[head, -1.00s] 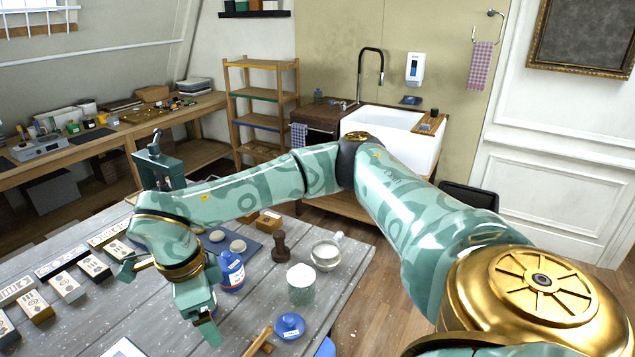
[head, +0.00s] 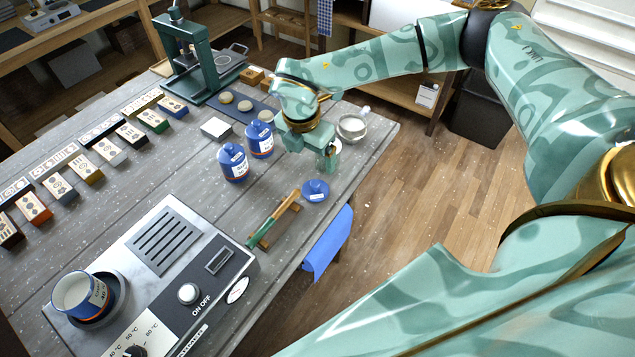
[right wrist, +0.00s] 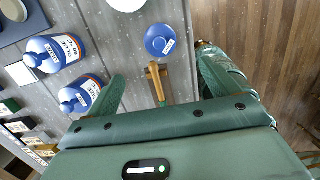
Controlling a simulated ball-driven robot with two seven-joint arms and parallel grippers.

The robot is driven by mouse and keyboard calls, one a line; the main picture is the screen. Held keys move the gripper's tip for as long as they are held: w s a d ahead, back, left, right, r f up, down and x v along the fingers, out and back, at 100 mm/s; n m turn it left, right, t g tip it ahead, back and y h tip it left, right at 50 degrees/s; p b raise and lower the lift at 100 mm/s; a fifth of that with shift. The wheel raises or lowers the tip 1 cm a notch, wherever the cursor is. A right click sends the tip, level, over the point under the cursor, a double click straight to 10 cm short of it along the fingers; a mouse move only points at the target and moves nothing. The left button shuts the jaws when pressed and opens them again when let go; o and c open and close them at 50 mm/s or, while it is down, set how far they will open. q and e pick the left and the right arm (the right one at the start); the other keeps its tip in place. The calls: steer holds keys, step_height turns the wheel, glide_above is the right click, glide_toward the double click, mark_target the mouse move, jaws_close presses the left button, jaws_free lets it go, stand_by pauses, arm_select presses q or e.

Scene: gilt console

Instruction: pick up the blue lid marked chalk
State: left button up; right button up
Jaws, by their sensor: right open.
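The blue lid (head: 315,190) lies on the grey table near its right edge. It is round with a knob and a small white label, too small to read. It also shows in the right wrist view (right wrist: 160,41), ahead of the fingers and roughly midway between them. My right gripper (head: 311,152) is open and empty, above the table just behind the lid in the head view. In the right wrist view its two fingers (right wrist: 162,80) are spread wide, not touching the lid. My left gripper is out of view.
A brush (head: 272,220) on a wooden rest lies just left of the lid. Two blue labelled jars (head: 233,163) (head: 259,140) stand left of the gripper. A blue cloth (head: 327,245) hangs over the table edge. A hotplate (head: 165,240) fills the front.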

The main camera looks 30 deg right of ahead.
mark_target(315, 183)
steer(key=f, duration=0.4)
steer(key=d+f, duration=0.1)
steer(key=f, duration=0.4)
steer(key=w+d+f+b, duration=0.1)
steer(key=f, duration=0.3)
steer(key=shift+f, duration=0.4)
steer(key=shift+r, duration=0.1)
steer(key=c, duration=1)
